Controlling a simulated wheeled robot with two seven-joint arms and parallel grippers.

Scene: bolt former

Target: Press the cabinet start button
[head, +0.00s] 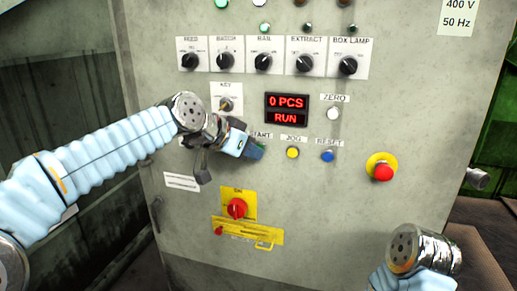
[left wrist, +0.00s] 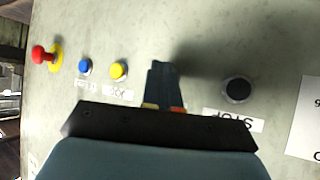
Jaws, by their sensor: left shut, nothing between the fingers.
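The grey control cabinet (head: 330,215) fills the middle of the head view. My left gripper (head: 257,151) is shut and empty, its fingertips at the panel just below the partly covered START label (head: 263,135). The start button is hidden behind the fingers; I cannot tell whether they touch it. In the left wrist view the shut fingers (left wrist: 163,85) point at the panel between the yellow JOG button (left wrist: 118,70) and the black STOP button (left wrist: 238,90). The red display (head: 287,108) reads "0 PCS" and "RUN". My right gripper is not in view; only part of my right arm shows.
The blue RESET button (head: 327,156) and red emergency stop (head: 382,170) lie to the right. A row of black knobs (head: 264,62) and the key switch (head: 226,104) are above. A red rotary switch (head: 236,208) on a yellow plate is below.

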